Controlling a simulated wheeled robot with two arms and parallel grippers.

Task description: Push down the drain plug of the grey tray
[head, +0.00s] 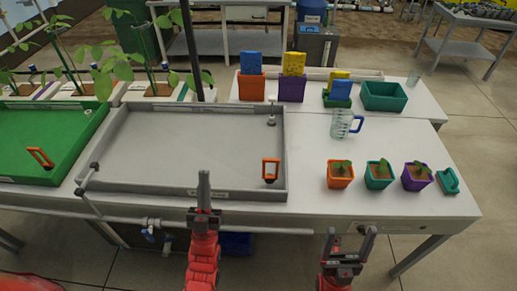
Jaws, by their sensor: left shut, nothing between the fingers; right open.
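The grey tray (190,185) lies on the white bench, wide and shallow with an empty-looking floor. An orange-handled piece with a dark foot, which looks like its drain plug (270,171), stands in the tray's front right corner. Whether it is raised or seated is too small to tell. My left gripper (204,176) is shut and empty, pointing up in the picture at the tray's front edge, left of the plug and apart from it. My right gripper (351,232) is open and empty in front of the bench, right of the tray.
A green tray (50,130) with its own orange handle (41,158) lies to the left. A grey pipe (150,216) runs along the bench front. A small grey fitting (271,120) sits at the tray's back right. Right of the tray are a clear jug (343,124) and several potted seedlings (378,175).

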